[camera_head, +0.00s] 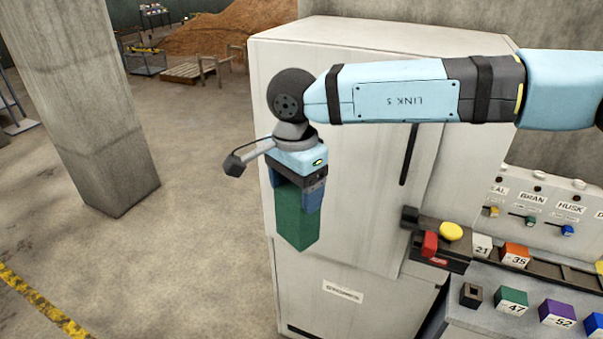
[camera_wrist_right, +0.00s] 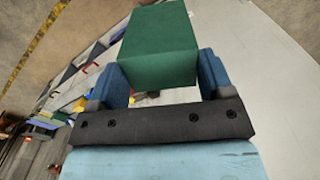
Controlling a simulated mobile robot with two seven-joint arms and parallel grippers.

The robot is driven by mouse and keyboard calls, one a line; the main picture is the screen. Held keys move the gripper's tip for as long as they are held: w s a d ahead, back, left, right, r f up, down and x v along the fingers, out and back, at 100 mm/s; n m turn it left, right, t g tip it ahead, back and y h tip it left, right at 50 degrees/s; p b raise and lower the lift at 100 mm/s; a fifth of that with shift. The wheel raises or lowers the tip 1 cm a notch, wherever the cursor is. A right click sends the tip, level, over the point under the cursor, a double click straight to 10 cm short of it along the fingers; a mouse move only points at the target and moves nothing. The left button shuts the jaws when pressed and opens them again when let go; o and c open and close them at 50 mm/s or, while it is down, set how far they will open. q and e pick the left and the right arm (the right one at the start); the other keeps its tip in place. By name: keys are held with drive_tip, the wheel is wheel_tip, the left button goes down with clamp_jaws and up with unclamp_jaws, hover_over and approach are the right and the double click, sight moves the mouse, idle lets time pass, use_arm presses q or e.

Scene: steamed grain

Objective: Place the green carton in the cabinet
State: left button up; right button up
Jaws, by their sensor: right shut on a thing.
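The green carton (camera_head: 295,217) is a plain dark green box, held in the air in front of the cabinet. My right gripper (camera_head: 299,195) is shut on it and points downward, with a blue finger on each side of it. In the right wrist view the carton (camera_wrist_right: 160,48) sits between the two blue fingers of the gripper (camera_wrist_right: 163,75). The cabinet (camera_head: 345,215) is tall and off-white, with a dark vertical handle and a lower label reading "STORES". Its doors look shut. My left gripper is not in view.
Right of the cabinet is a counter with a dark device bearing a yellow button (camera_head: 451,231) and a red part. Several numbered coloured blocks, including green 47 (camera_head: 511,301) and purple 52 (camera_head: 557,313), stand there. A concrete pillar (camera_head: 85,110) rises at left; the floor between is clear.

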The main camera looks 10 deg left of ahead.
drive_tip(key=d+f+n, duration=0.2)
drive_tip(key=d+f, duration=0.1)
drive_tip(key=d, duration=0.7)
drive_tip(key=d+f+n, duration=0.3)
drive_tip(key=d+f, duration=0.1)
drive_tip(key=d, duration=0.7)
drive_tip(key=d+f+n, duration=0.2)
drive_tip(key=d+f, duration=0.2)
drive_tip(key=d, duration=0.7)
drive_tip(key=shift+s+f+n, duration=0.15)
drive_tip(key=shift+n, duration=0.25)
